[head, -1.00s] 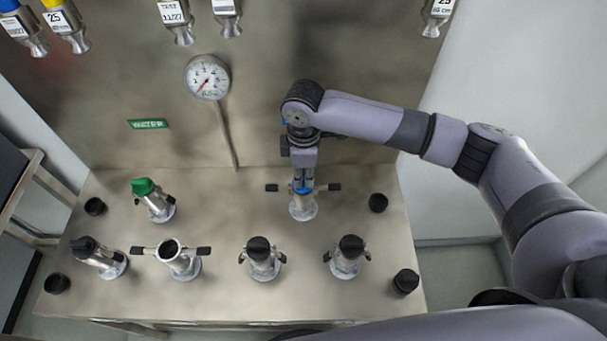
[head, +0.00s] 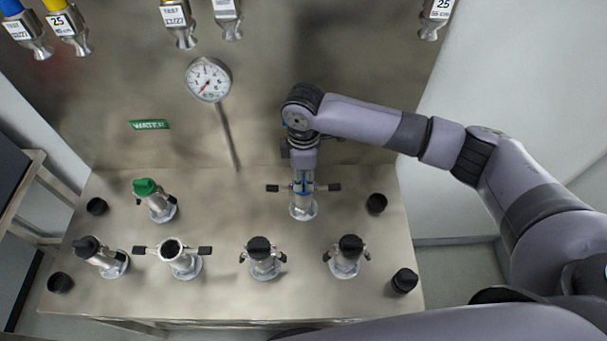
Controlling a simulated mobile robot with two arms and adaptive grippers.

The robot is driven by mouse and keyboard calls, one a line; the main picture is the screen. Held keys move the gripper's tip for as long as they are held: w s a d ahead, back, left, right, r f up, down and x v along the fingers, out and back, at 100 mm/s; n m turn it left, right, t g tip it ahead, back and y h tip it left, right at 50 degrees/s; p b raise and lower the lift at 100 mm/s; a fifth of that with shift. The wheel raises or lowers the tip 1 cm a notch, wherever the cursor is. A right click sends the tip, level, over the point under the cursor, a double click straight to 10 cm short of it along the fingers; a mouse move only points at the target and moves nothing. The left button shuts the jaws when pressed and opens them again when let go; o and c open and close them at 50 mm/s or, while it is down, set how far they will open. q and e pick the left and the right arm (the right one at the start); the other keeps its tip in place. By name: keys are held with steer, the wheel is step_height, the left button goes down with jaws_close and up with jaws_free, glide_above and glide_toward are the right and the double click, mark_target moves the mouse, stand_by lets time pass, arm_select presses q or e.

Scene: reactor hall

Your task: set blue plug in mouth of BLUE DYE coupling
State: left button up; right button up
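The coupling at the back middle (head: 303,210) stands upright on the steel bench, its two black-tipped levers spread left and right. No label on it is readable. My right gripper (head: 303,184) points down right over its mouth. The gripper looks shut on the plug. The fingers hide most of the plug, so I cannot tell how deep it sits. My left gripper is not in view.
A green-capped coupling (head: 155,200) stands at the back left. An open coupling (head: 178,258) and several black-capped ones, such as this one (head: 262,256), stand in front. Loose black caps (head: 376,203) lie around. A gauge (head: 208,79) and hanging nozzles are behind.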

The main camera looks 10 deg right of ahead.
steer(key=shift+o, duration=0.8)
